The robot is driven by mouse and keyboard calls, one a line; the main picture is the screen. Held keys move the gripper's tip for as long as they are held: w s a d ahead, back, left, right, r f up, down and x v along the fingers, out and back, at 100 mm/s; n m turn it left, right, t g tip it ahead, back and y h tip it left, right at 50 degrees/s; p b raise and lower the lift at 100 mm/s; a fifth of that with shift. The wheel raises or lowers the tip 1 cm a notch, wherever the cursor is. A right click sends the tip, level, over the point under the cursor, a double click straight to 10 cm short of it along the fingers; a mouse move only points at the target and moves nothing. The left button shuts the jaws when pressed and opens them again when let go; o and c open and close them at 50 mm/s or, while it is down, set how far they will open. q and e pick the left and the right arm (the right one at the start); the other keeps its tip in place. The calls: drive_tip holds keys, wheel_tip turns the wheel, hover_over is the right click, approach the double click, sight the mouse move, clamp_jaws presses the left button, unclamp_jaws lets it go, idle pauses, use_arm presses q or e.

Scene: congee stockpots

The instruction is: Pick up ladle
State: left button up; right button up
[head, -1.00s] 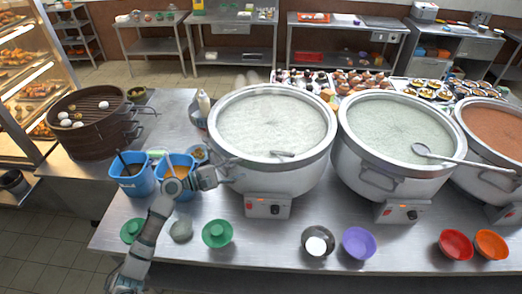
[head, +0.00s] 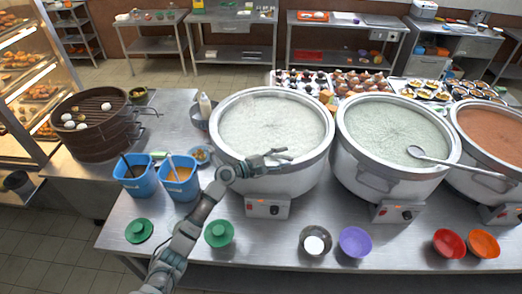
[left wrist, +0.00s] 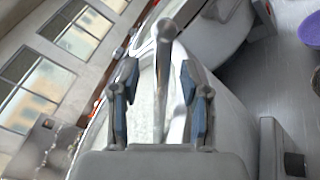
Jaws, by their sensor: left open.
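My left gripper (head: 281,155) is open at the front rim of the left stockpot (head: 225,100), which holds pale congee. In the left wrist view the open fingers (left wrist: 157,70) stand on either side of a grey bar with a rounded end (left wrist: 165,30). I cannot tell whether this bar is a ladle handle or part of the pot, or whether the fingers touch it. A clearly visible ladle (head: 418,152) rests across the middle stockpot (head: 362,160), its handle pointing right, away from the gripper. My right gripper is not in view.
A third pot (head: 495,125) holds reddish food at the right. Blue tubs (head: 137,182) stand left of my arm. Green (head: 219,233), purple (head: 355,242), red (head: 448,243) and orange bowls sit along the front. A brown steamer (head: 95,125) stands at the back left.

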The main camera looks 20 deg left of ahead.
use_arm(q)
drive_tip(key=shift+w+d+f, duration=0.1)
drive_tip(key=shift+w+d, duration=0.25)
drive_tip(key=shift+d, duration=0.2)
drive_tip(key=shift+s, duration=0.1)
clamp_jaws()
